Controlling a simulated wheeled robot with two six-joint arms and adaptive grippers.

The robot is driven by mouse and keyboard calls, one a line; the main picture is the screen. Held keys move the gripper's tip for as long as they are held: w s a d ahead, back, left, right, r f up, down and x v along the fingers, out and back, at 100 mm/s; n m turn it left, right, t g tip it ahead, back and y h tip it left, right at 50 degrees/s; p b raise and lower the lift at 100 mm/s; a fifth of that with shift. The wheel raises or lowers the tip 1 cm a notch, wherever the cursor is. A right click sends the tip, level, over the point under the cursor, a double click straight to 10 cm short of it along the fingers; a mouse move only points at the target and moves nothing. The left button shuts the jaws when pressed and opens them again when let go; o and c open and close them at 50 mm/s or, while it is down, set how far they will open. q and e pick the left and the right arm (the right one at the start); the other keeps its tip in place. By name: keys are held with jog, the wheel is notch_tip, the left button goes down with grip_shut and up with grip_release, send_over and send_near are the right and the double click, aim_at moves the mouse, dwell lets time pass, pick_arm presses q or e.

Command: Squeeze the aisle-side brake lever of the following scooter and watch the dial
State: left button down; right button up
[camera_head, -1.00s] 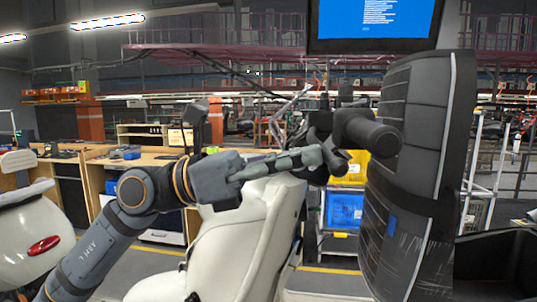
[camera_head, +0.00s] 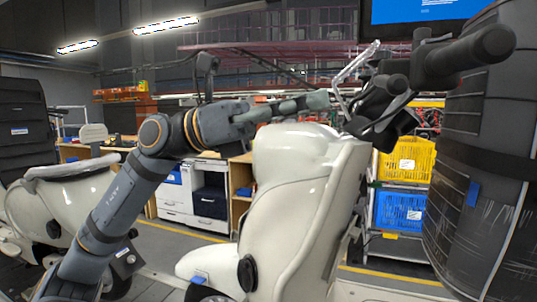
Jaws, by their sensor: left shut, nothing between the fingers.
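A cream-white scooter (camera_head: 295,190) stands in the middle of the head view, with black handlebar parts at its top. A thick dark handlebar grip (camera_head: 470,55) points up to the right. A thin silver lever (camera_head: 353,70) rises at the left of the handlebar. My left gripper (camera_head: 318,101) is shut and empty. Its fingers point right, over the scooter's top and just left of the lever's lower end; I cannot tell whether they touch it. I cannot make out a dial face. My right gripper is not in view.
Another white scooter (camera_head: 75,205) stands at the left, behind my left arm. Yellow (camera_head: 408,160) and blue (camera_head: 400,210) crates stand on a rack behind. A blue screen (camera_head: 415,8) hangs above.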

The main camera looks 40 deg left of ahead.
pick_arm(q)
jog(key=shift+s+b+v, duration=0.15)
jog(key=shift+b+v, duration=0.6)
jog(key=shift+v, duration=0.45)
jog(key=shift+s+b+v, duration=0.1)
jog(key=shift+b+v, duration=0.6)
jog(key=shift+v, duration=0.5)
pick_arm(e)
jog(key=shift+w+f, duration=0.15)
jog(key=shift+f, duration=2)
